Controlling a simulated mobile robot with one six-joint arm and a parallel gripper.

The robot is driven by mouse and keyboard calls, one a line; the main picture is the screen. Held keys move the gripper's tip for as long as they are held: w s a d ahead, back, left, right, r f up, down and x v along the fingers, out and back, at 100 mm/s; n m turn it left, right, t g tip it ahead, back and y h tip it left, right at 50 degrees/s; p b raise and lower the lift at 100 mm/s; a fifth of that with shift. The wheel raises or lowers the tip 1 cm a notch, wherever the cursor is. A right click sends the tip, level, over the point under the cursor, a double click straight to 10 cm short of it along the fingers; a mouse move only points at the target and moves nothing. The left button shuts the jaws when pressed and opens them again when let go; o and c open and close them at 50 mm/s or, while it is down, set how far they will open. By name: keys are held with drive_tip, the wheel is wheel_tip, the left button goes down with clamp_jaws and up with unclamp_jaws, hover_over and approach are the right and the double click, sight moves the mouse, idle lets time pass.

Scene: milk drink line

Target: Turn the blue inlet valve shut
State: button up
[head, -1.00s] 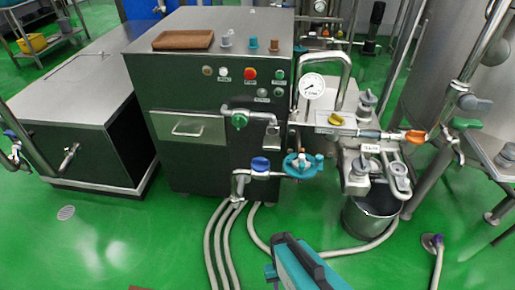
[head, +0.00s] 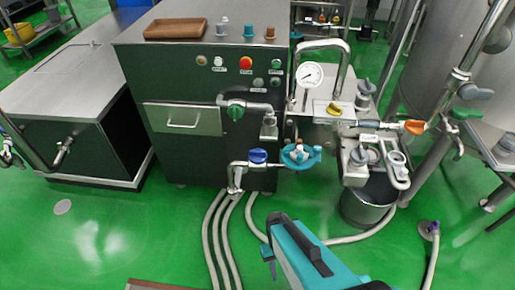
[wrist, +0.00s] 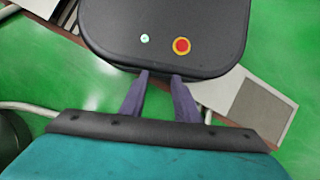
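The blue valve handle (head: 257,156) sits on a short horizontal metal pipe low in front of the dark cabinet, just left of a teal round valve (head: 300,156). It looks unchanged; its exact angle is too small to tell. My gripper (wrist: 160,76) shows in the wrist view with its two purple-grey fingers apart and nothing between them. In the head view my teal arm stands at the bottom centre, nearer the camera than the valve, and a purple finger shows at its left side. The valve is not visible in the wrist view.
Hoses (head: 222,235) hang from the blue valve's pipe to the green floor. A green-handled valve (head: 235,112) is above it. The floor at left is clear.

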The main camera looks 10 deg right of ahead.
drive_tip(key=w+r+n+t+p, duration=0.2)
drive_tip(key=w+r+n+p, duration=0.2)
drive_tip(key=w+r, duration=0.8)
wheel_tip(320, 180, up, 32)
drive_tip(key=n+t+p, duration=0.3)
drive_tip(key=n+p, duration=0.5)
drive_tip(key=n, duration=0.2)
hover_over(258, 151)
drive_tip(key=shift+r, duration=0.1)
drive_tip(key=shift+f+p, duration=1.8)
drive_tip(key=shift+f, duration=5.15)
clamp_jaws()
